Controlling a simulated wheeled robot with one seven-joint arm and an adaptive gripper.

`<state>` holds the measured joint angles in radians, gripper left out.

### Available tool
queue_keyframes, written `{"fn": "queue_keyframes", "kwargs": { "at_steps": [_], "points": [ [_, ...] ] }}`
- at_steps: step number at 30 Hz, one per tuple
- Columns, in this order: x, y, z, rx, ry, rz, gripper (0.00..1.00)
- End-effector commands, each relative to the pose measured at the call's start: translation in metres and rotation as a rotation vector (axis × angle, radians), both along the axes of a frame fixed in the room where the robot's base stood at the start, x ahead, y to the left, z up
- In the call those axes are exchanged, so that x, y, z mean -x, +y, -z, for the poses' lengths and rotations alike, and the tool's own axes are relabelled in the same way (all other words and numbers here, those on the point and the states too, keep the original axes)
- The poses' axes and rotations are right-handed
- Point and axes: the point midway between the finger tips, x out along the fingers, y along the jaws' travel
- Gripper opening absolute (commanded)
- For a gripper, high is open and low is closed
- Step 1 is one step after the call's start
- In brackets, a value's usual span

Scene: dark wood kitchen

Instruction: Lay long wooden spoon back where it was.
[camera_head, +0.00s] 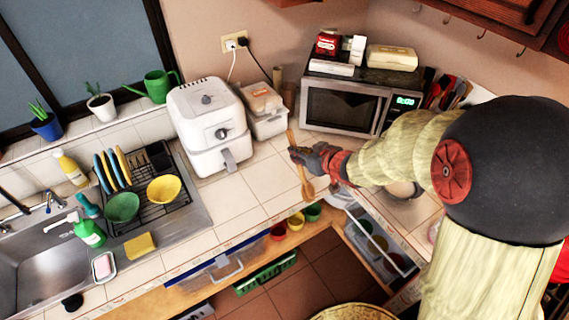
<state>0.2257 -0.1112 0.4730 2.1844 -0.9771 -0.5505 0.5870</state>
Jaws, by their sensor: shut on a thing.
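The long wooden spoon (304,183) is in my gripper (299,154), in front of the microwave. My gripper is shut on its handle. The bowl end points toward the front edge of the tiled counter and the handle's other end points back, toward the gap between the white container and the microwave. The spoon appears at or just above the counter; I cannot tell whether it touches. My arm covers the counter to the right of the gripper.
A white air fryer (207,125) and a white container (263,109) stand left of my gripper. The microwave (345,106) stands behind it. Bare tiled counter (250,185) lies to the left. A sink (40,262) and dish rack are further left.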

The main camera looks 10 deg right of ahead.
Motion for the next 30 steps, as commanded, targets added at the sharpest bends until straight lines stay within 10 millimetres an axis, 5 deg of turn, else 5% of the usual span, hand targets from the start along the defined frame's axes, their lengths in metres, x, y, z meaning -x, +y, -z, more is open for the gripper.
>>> {"fn": "queue_keyframes", "kwargs": {
  "at_steps": [13, 24, 30],
  "points": [
    [-0.088, 0.012, 0.062, -0.001, 0.002, -0.001, 0.00],
    [-0.110, 0.014, 0.086, -0.001, -0.001, -0.001, 0.00],
    [-0.112, 0.015, 0.115, -0.001, 0.001, 0.000, 0.00]
  ]
}}
